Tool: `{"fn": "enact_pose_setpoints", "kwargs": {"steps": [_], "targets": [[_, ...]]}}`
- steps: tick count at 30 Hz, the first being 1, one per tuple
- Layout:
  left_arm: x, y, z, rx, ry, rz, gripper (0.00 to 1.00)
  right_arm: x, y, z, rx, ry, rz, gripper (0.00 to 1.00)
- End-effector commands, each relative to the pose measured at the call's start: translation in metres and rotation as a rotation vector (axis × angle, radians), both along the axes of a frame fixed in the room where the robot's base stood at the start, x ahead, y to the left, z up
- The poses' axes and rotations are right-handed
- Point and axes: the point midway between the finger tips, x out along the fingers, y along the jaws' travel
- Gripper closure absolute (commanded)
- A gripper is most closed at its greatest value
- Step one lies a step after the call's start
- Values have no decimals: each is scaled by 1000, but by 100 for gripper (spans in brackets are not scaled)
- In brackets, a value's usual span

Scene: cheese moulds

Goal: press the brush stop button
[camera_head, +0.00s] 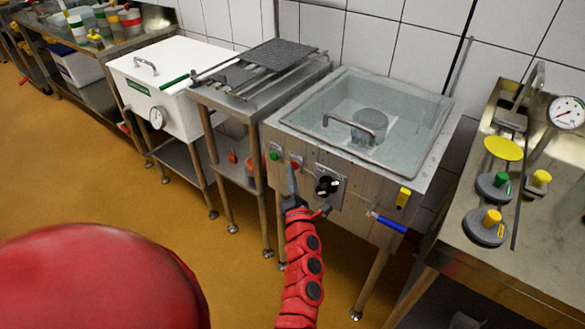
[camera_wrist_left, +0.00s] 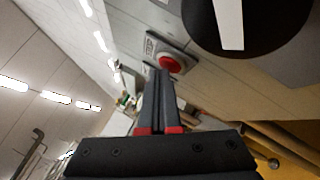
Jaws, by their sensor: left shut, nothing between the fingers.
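The steel brush machine (camera_head: 352,170) has a clear lid and a front panel. On the panel are a green button (camera_head: 274,155), a red button (camera_head: 295,162) to its right, and a black knob (camera_head: 327,186). My left gripper (camera_head: 291,172) is shut and empty, its fingertips right in front of or just below the red button. In the left wrist view the red button (camera_wrist_left: 170,64) on its pale plate is just beyond the tips of the shut fingers (camera_wrist_left: 161,75). Whether they touch is hard to tell. The black knob (camera_wrist_left: 245,20) is large at upper right there. My right gripper is not in view.
A blue-handled valve (camera_head: 388,223) and a yellow tag (camera_head: 403,197) stick out at the machine's right front. A steel table (camera_head: 510,262) with weights stands right. A steel stand with a grate (camera_head: 270,56) and a white vat (camera_head: 165,75) stand left.

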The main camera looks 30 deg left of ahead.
Motion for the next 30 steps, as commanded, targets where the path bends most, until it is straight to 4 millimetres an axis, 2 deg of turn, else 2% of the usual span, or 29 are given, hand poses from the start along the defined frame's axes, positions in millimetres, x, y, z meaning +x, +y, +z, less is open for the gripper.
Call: {"fn": "enact_pose_setpoints", "kwargs": {"steps": [30], "targets": [[-23,2,0,0,-1,1,100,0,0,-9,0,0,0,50]]}}
